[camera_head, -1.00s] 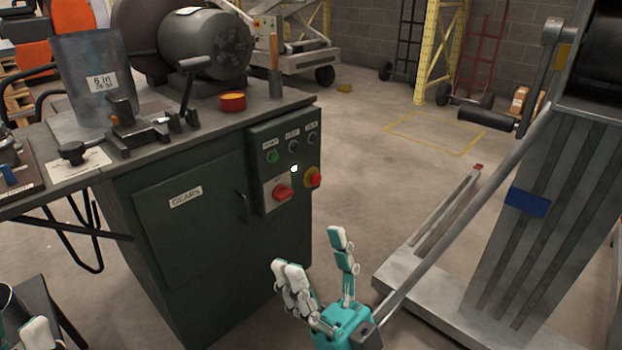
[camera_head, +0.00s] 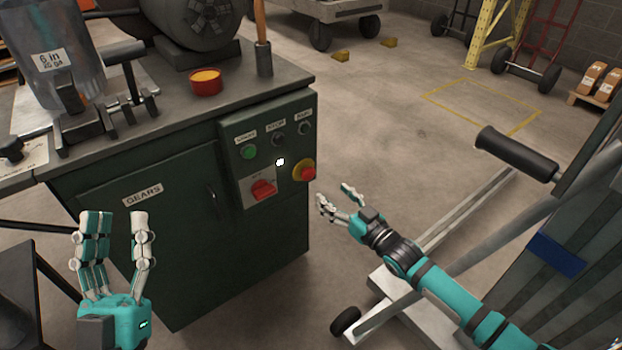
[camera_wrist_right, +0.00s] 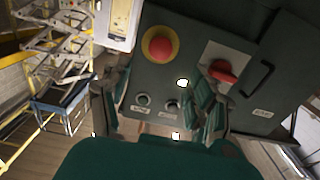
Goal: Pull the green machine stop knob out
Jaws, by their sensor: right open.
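The stop knob (camera_head: 307,173) is a red mushroom button on a yellow ring, at the right edge of the control panel on the green machine (camera_head: 185,240). It also shows in the right wrist view (camera_wrist_right: 161,48), at top centre. My right gripper (camera_head: 335,195) is open and empty, just right of and a little below the knob in the head view. In the wrist view its fingers (camera_wrist_right: 155,98) are spread, with the knob beyond them and not touched. My left gripper (camera_head: 118,220) is open and empty at lower left, before the gears door.
The panel also has a red rotary switch (camera_head: 263,190), a green button (camera_head: 249,152) and small dark knobs. A red cup (camera_head: 206,83) and a wooden-handled tool (camera_head: 262,45) stand on the machine top. A metal frame with a black handle (camera_head: 516,152) stands at right.

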